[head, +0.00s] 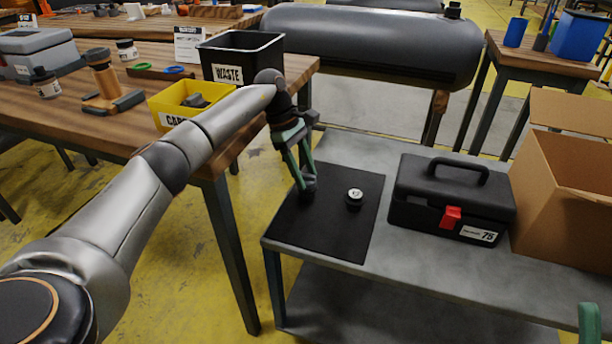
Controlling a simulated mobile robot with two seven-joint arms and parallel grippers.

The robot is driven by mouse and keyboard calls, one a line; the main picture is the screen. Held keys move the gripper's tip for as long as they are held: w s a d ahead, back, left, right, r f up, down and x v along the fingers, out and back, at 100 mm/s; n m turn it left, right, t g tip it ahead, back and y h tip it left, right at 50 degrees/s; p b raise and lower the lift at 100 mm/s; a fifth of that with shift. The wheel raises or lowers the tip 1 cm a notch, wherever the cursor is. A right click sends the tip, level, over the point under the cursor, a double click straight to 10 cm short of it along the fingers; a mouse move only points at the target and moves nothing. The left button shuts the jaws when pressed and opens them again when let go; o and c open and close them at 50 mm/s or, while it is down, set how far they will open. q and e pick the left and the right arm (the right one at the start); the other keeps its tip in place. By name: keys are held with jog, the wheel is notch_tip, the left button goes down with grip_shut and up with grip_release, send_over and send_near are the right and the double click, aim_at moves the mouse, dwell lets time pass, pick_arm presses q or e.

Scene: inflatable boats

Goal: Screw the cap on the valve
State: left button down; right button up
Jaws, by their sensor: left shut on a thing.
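My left gripper (306,182) points down over the left part of the black mat (322,236). Its green fingers are shut on a small dark piece, probably the cap (307,194), mostly hidden between the fingertips. The valve (354,198), a short black round body with a pale top, stands upright on the mat, a little to the right of the gripper and apart from it. A green part of my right gripper (590,325) shows at the lower right edge; its jaws cannot be made out.
The mat lies on a grey cart (400,257). A black toolbox (452,200) and an open cardboard box (570,195) stand to its right. On the wooden table at left are a yellow bin (163,105) with dark pieces and a black waste bin (229,74). A grey inflatable tube (370,45) lies behind.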

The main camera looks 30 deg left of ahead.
pick_arm(q)
jog(key=shift+a+f, duration=0.1)
jog(key=shift+a, duration=0.2)
jog(key=shift+w+f+m+g+b, duration=0.1)
jog(key=shift+f+m+g+b, duration=0.1)
jog(key=shift+m+b, duration=0.25)
jog(key=shift+f+m+g+b, duration=0.1)
jog(key=shift+m+g+b, duration=0.15)
jog(key=shift+m, duration=0.3)
jog(key=m+g+b, duration=0.1)
jog(key=m+b, duration=0.1)
jog(key=m, duration=0.1)
jog(key=shift+d, duration=0.15)
jog(key=shift+r+m+g, duration=0.1)
jog(key=shift+m+g, duration=0.15)
jog(key=shift+m, duration=0.15)
jog(key=shift+c, duration=1.1)
grip_release()
